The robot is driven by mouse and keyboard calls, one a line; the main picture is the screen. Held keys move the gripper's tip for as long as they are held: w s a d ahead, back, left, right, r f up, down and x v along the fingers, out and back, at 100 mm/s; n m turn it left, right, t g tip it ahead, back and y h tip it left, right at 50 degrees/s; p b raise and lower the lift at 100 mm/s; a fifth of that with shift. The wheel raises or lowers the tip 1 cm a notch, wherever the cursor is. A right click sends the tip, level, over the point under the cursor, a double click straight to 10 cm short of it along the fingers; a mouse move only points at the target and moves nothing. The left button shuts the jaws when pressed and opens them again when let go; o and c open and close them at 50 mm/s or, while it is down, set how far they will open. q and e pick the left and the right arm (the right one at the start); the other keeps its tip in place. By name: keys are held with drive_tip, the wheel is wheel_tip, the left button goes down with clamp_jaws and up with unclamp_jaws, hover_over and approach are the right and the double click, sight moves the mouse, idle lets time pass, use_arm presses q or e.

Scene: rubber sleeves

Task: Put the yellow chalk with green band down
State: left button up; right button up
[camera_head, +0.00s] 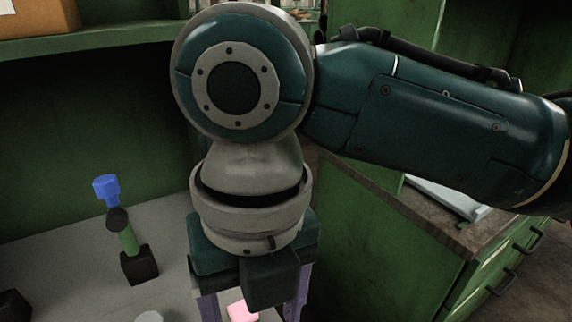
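My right gripper (252,308) hangs down at the bottom middle, on the arm that comes in from the right. Its two purple fingers are spread wide apart, and their tips run out of the bottom of the picture. A pink thing (243,311) shows between and below the fingers, partly hidden by the gripper body. I see no contact between it and either finger. I cannot make out a yellow chalk with a green band anywhere. My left gripper is not in view.
A green cylinder (128,240) with a dark top stands in a black block (140,265) on the grey surface (75,260). A blue faceted piece (106,188) shows just above it. A green cabinet (400,245) stands at right; a shelf (110,40) is at upper left.

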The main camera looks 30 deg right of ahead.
drive_tip(key=s+a+f+m+t+y, duration=0.1)
drive_tip(key=s+m, duration=0.2)
drive_tip(key=m, duration=0.6)
drive_tip(key=s+f+m+t+y, duration=0.1)
drive_tip(key=s+m+y, duration=0.15)
drive_tip(key=m, duration=0.65)
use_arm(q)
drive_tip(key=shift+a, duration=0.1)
use_arm(e)
drive_tip(key=s+d+m+t+h, duration=0.1)
drive_tip(key=s+d+m+h, duration=0.3)
drive_tip(key=d+m, duration=0.7)
drive_tip(key=s+m, duration=0.2)
drive_tip(key=m, duration=0.2)
drive_tip(key=shift+d, duration=0.2)
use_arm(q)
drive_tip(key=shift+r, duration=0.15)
use_arm(e)
drive_tip(key=shift+r, duration=0.15)
